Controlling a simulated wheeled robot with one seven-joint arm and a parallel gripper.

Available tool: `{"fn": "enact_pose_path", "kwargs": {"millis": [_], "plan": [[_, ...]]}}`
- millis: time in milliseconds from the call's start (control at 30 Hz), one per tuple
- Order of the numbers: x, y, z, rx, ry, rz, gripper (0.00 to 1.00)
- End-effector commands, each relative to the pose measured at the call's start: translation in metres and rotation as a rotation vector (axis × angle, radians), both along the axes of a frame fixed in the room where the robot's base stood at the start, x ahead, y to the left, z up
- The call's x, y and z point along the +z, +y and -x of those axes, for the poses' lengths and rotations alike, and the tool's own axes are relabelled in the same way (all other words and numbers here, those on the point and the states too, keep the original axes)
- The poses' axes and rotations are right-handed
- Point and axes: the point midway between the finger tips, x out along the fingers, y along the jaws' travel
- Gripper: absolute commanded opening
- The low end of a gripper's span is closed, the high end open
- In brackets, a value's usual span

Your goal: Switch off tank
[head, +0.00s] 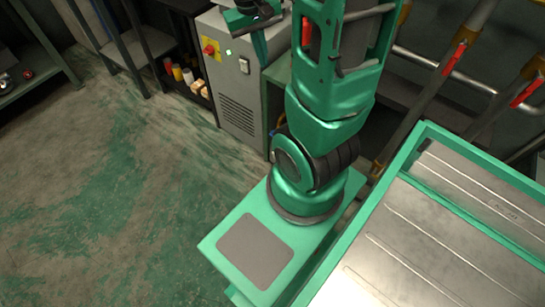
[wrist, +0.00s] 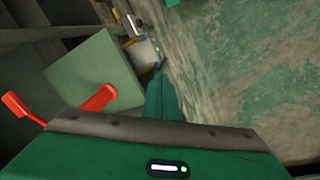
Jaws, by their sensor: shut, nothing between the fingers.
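In the head view a grey cabinet (head: 238,95) stands at the back, with a red knob on a yellow plate (head: 208,49), a lit green lamp (head: 228,52) and a dark switch (head: 244,65) on it. No part is clearly marked as the tank. My gripper (wrist: 164,98) is shut and empty. In the head view part of it shows at the top, in front of the cabinet's upper edge, apart from the knob as far as I can tell. In the wrist view a small green light (wrist: 157,50) shows beyond the fingers.
Pipes with red valve levers (head: 460,52) run along the right wall. In the wrist view a red lever (wrist: 97,98) lies over a green panel. Shelves with bottles (head: 183,75) stand left of the cabinet. The floor (head: 110,190) at left is clear.

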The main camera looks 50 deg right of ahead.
Motion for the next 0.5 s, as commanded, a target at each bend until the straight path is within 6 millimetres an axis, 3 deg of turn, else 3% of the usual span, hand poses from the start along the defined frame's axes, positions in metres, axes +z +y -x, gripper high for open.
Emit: {"fn": "enact_pose_path", "kwargs": {"millis": [200, 500], "plan": [[-0.055, -0.033, -0.056, 0.049, 0.032, 0.069, 0.00], [-0.151, -0.068, -0.117, 0.136, 0.060, 0.148, 0.00]]}}
